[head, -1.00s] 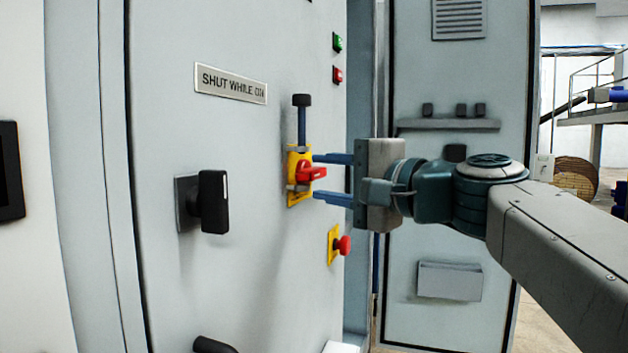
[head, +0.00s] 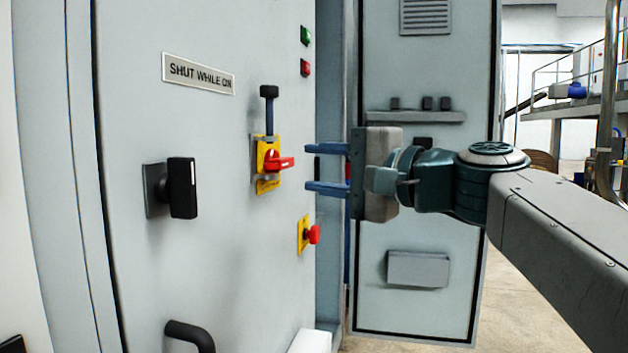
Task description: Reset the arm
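My gripper (head: 312,168) is open, its two blue fingers apart one above the other, with nothing between them. It points left toward the grey cabinet door and stands to the right of the red rotary switch (head: 279,161) on its yellow plate, with a visible gap. The red switch handle points to the right. A dark rod with a black knob (head: 269,92) stands upright above the yellow plate. My arm comes in from the right edge.
An open door panel (head: 420,220) stands behind my gripper. Floor shows at the right.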

